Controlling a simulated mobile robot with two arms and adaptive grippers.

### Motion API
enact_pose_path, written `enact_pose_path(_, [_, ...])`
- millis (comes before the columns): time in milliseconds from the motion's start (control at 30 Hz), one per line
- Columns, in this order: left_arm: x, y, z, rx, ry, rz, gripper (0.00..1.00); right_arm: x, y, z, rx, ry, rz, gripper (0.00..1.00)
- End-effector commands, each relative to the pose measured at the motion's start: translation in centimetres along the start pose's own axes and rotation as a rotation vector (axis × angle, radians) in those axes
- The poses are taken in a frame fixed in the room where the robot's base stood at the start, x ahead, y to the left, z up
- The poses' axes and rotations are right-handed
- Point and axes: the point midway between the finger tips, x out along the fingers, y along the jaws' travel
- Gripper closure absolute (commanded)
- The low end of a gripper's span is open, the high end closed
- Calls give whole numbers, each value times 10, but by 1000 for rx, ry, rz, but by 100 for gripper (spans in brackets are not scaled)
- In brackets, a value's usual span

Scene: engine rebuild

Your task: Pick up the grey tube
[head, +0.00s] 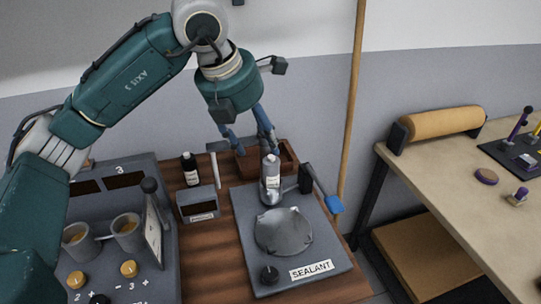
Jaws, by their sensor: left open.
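The grey tube (270,182) stands upright on the grey plate labelled SEALANT (245,222), behind a shallow round metal dish (283,232). It has a pale top. My left gripper (249,146) hangs above and behind the tube with its blue fingers spread and pointing down. One finger shows left of the tube and the other ends near the tube's top. I cannot tell whether that finger touches it. Nothing shows between the fingers. My right gripper is not in view.
A brown wooden tray (248,165) sits behind the tube. A control panel with cups lies left, a workbench (465,180) right.

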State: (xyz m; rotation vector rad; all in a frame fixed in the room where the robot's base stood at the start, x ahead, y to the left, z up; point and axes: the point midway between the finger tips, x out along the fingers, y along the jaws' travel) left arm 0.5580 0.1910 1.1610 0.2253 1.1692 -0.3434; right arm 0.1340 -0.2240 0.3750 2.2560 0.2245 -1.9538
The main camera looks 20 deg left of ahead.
Motion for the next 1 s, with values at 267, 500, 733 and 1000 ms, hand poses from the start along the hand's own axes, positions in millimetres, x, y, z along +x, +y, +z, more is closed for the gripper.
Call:
enact_pose_path(267, [24,0,0,-1,5,-1,46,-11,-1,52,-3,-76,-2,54])
enact_pose_path(500, [53,0,1,1,1,-1,46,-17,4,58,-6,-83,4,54])
enact_pose_path(733, [75,0,5,-1,5,-2,46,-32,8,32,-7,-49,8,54])
enact_pose_path(1000, [107,1,6,0,1,-1,46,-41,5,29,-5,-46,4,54])
